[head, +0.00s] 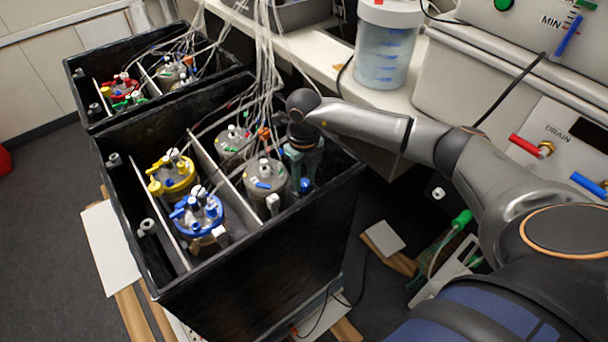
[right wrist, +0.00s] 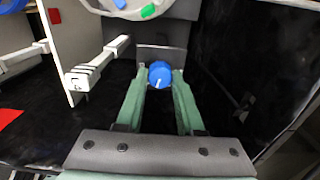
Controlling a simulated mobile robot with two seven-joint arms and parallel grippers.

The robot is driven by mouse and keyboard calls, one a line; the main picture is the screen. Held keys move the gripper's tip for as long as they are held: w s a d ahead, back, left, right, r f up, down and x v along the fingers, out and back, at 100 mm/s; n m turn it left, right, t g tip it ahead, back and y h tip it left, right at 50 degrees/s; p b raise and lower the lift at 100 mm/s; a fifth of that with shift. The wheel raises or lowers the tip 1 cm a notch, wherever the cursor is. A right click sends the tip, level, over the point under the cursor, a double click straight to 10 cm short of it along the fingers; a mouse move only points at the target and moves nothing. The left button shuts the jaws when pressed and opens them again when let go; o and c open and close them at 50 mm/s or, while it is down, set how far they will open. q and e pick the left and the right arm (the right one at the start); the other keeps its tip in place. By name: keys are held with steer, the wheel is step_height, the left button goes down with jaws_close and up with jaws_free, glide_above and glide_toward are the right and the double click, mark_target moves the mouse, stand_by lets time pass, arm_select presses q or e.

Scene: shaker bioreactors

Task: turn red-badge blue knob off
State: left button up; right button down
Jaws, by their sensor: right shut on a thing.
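A small round blue knob (right wrist: 160,74) with a short white mark sits on the inner wall of the black box, at the box's right side in the head view (head: 306,185). My right gripper (right wrist: 158,78) points down into the box. Its two green fingers are closed on the knob's two sides. In the head view the right gripper (head: 304,172) partly hides the spot. A small red badge (right wrist: 54,16) shows on a white divider to the left of the knob. My left gripper is not in view.
The black box (head: 265,285) holds several lidded vessels, among them a blue-ringed one (head: 200,215) and a yellow-ringed one (head: 172,175). Thin tubes hang above them. A white fitting (right wrist: 95,65) juts out left of my fingers. A second black box (head: 85,65) stands behind.

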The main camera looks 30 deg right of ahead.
steer(key=m+p, duration=0.1)
steer(key=m, duration=0.2)
steer(key=shift+r+m, duration=0.15)
steer(key=shift+m, duration=0.25)
steer(key=m+p, duration=0.1)
steer(key=m, duration=0.2)
steer(key=shift+m+p, duration=0.3)
steer(key=shift+p, duration=0.05)
steer(key=m+p, duration=0.2)
steer(key=m, duration=0.2)
steer(key=shift+m, duration=0.3)
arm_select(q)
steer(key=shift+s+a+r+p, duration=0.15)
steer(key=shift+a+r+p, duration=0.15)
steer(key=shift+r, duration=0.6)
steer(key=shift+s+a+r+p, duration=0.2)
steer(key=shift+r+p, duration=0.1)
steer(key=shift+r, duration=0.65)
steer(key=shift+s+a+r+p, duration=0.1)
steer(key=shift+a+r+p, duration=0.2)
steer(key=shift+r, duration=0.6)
arm_select(e)
steer(key=shift+m, duration=1.7)
steer(key=c, duration=0.5)
jaws_free()
steer(key=shift+c, duration=0.2)
